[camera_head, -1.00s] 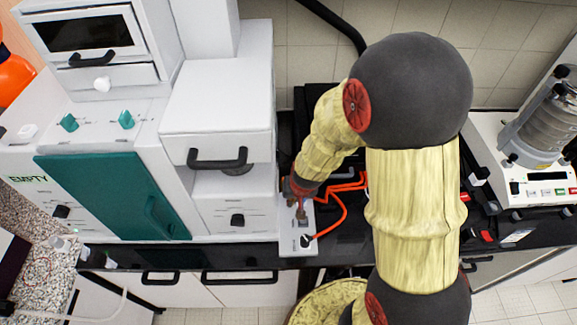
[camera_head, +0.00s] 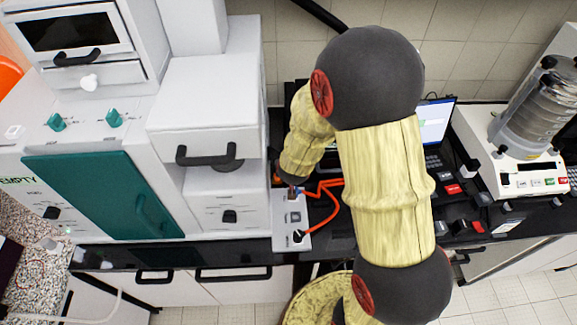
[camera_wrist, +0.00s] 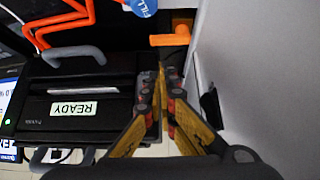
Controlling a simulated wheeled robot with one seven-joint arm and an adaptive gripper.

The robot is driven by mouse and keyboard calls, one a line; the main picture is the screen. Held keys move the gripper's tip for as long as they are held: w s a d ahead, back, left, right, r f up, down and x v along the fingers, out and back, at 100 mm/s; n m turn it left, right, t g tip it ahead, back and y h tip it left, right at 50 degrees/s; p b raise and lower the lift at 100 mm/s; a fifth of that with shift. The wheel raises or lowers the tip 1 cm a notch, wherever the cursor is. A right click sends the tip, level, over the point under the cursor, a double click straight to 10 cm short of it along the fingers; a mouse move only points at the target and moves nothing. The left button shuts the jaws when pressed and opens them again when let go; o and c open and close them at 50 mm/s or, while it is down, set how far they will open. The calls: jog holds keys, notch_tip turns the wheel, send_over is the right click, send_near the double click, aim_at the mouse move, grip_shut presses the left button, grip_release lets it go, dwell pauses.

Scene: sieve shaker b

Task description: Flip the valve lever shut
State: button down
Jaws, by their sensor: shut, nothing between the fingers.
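An orange lever-like bar (camera_wrist: 170,40), probably the valve lever, shows near the top of the wrist view beside a white wall. A round blue tag lettered FILL (camera_wrist: 143,7) is just left of it. My gripper (camera_wrist: 168,72) is shut and empty, its fingertips just below the bar in the picture. I cannot tell whether they touch it. In the head view my arm hides most of the gripper, and I cannot make out the lever there.
A white box with sockets (camera_head: 292,222) and orange cables (camera_head: 325,195) is close to the arm. A large white cabinet (camera_head: 215,90) stands left. A black case labelled READY (camera_wrist: 85,108) lies left of the gripper. A sieve shaker (camera_head: 535,130) stands right.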

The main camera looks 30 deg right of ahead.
jog(key=b+x, duration=0.1)
jog(key=x, duration=0.8)
jog(key=shift+f, duration=0.1)
jog(key=shift+s+a, duration=0.1)
jog(key=shift+s, duration=0.35)
dwell(0.5)
jog(key=shift+s+a, duration=0.25)
jog(key=shift+s, duration=0.55)
jog(key=shift+s+a, duration=0.85)
jog(key=shift+a, duration=0.25)
jog(key=shift+s, duration=0.1)
jog(key=shift+s, duration=0.75)
